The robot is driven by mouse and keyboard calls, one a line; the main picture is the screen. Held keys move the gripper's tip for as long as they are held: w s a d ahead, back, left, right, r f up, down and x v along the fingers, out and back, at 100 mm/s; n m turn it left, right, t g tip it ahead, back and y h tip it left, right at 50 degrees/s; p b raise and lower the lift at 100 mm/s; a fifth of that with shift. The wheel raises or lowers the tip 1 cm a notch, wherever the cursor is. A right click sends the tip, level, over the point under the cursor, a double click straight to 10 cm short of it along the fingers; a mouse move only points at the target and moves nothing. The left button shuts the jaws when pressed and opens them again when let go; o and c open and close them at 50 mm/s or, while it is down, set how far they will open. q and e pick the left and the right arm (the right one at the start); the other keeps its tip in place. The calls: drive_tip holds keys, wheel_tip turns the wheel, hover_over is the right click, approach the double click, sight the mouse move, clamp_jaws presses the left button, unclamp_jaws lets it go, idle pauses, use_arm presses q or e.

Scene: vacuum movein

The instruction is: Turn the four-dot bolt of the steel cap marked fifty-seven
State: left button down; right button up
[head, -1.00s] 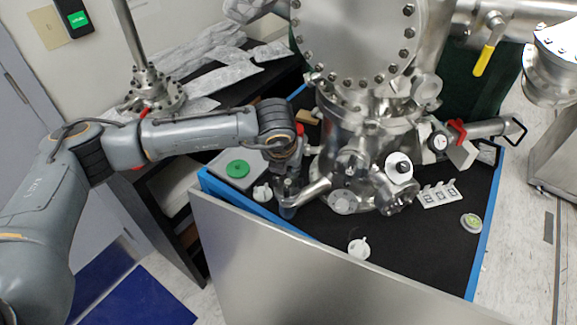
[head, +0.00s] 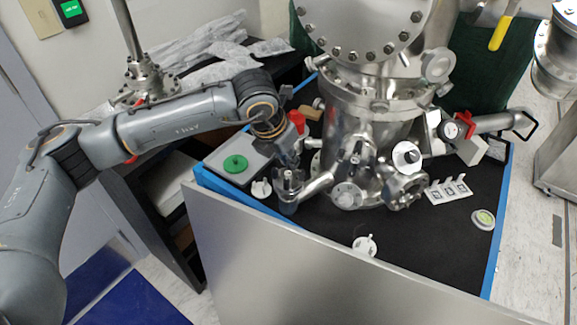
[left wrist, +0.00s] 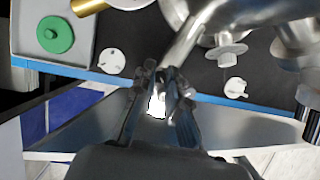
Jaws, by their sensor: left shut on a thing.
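The steel chamber (head: 365,130) stands on the black bench top, with a slanted side tube (head: 318,186) running down to the left. My left gripper (head: 289,172) is at the outer end of this tube, over the small steel cap end (head: 288,196). In the left wrist view my left gripper (left wrist: 160,95) is shut on a small bright metal piece (left wrist: 156,104), which looks like a bolt at the tube (left wrist: 186,43) end. The fingers hide most of it. I cannot read the number fifty-seven or the four dots. My right gripper is out of view.
A grey box (head: 212,160) with a green disc (head: 235,164) stands left of the tube. White discs lie beside it (head: 261,188) and nearer the front (head: 364,245). A steel panel (head: 260,270) runs along the front. The bench's front right is mostly clear.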

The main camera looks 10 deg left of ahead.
use_arm(q)
drive_tip(key=shift+m+h+b, duration=0.3)
drive_tip(key=shift+m+b, duration=0.45)
drive_tip(key=shift+m, duration=0.15)
drive_tip(key=shift+w, duration=0.1)
drive_tip(key=c, duration=1.4)
unclamp_jaws()
drive_tip(key=shift+o, duration=0.2)
